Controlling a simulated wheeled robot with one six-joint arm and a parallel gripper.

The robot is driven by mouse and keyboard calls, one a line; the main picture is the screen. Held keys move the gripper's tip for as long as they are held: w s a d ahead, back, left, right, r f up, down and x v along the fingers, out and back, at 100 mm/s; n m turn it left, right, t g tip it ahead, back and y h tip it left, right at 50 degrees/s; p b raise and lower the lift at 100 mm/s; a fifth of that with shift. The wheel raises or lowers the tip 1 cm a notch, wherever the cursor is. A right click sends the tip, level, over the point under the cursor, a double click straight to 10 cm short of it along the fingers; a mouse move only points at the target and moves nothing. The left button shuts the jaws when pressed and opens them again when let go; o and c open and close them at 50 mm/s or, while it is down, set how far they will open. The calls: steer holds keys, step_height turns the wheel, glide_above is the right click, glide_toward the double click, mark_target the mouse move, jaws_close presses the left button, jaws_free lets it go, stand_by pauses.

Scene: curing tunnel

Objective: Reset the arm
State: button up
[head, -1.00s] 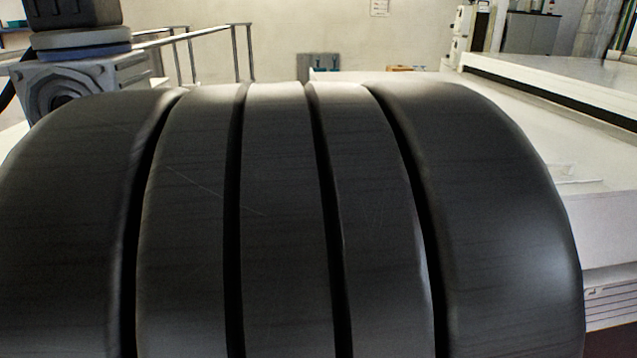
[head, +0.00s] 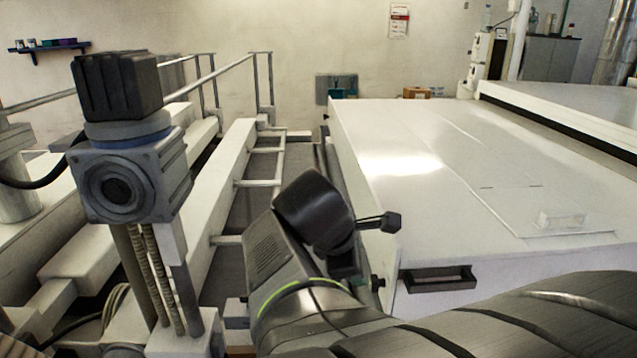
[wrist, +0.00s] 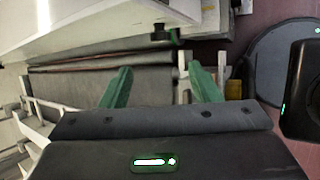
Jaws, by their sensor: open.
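My arm (head: 345,318) comes in from the lower right of the head view. Its black wrist end (head: 315,212) is in the middle, in front of the white bench's near left corner. In the wrist view my gripper (wrist: 160,76) shows two green fingers spread wide apart, with nothing between them. The gripper is open and empty. The fingers cannot be made out clearly in the head view.
A white flat-topped bench (head: 410,165) with a dark handle (head: 438,280) stands at the right. A conveyor frame with a motor unit (head: 128,185) and rails (head: 235,65) stands at the left. A narrow strip of grey floor shows between them.

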mark_target(372, 281)
steer(key=b+x, duration=0.9)
steer(key=x, duration=0.4)
steer(key=shift+s, duration=0.15)
steer(key=shift+w+d+f+b, duration=0.2)
steer(key=shift+w+f+b, duration=0.15)
steer(key=shift+b, duration=0.2)
steer(key=shift+s+r, duration=0.1)
steer(key=shift+r, duration=0.05)
